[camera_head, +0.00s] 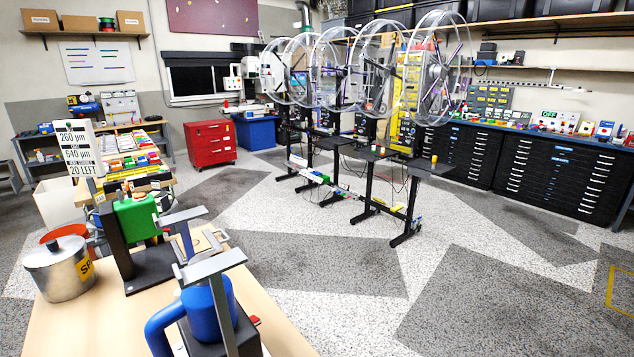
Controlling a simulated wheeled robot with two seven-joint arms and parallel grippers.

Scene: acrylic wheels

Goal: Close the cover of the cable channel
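No cable channel shows clearly. A long thin pale strip (530,85) runs along the right wall above the black drawer cabinets. It may be the channel, but it is too small to tell, and I cannot tell whether a cover on it is open or shut. Neither of my grippers is in view.
Clear acrylic wheels (337,70) stand on black stands mid-room. Black drawer cabinets (560,175) line the right wall. A red cabinet (210,143) stands at the back left. A wooden bench (90,325) with a metal pot (60,270) is near left. The speckled floor (480,260) is open.

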